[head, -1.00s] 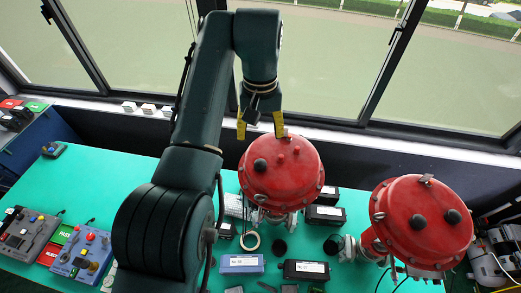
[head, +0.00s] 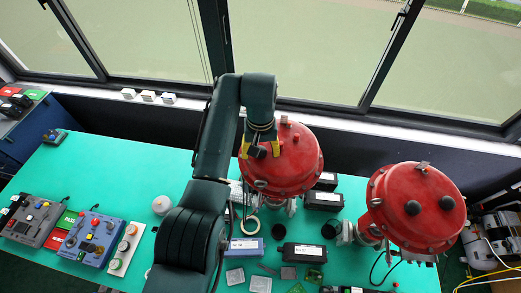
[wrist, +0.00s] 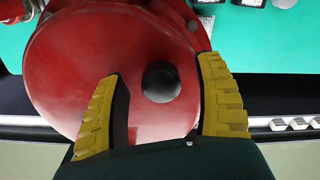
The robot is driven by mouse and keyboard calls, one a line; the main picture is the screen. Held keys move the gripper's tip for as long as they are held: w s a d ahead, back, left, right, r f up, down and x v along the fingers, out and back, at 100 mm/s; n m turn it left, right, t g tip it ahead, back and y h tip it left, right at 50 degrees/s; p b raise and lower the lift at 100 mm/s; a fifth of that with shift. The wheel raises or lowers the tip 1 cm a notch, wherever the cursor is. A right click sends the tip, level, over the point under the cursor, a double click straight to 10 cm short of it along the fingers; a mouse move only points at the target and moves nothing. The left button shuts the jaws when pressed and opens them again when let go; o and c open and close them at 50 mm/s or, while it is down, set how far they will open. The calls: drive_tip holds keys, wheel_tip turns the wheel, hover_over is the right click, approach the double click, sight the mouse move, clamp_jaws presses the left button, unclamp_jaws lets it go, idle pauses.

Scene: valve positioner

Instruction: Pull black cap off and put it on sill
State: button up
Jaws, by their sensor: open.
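A round black cap (wrist: 161,82) sits on the red domed housing (wrist: 95,60), which also shows in the head view (head: 290,165). My gripper (wrist: 163,88) is open above the dome. In the wrist view its yellow fingers lie left and right of the cap, with a visible gap on each side. I cannot tell whether the fingertips are level with the cap. In the head view my gripper (head: 260,150) is over the left part of the dome and largely hides the cap. The pale window sill (head: 400,131) runs behind the table.
A second red housing (head: 405,225) with two black caps (head: 412,207) stands at the right. Several small white boxes (head: 148,96) sit on the sill's left part; its stretch to the right looks clear. Control boxes (head: 92,240) lie on the left of the green table (head: 110,165).

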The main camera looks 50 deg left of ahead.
clamp_jaws()
idle(0.4)
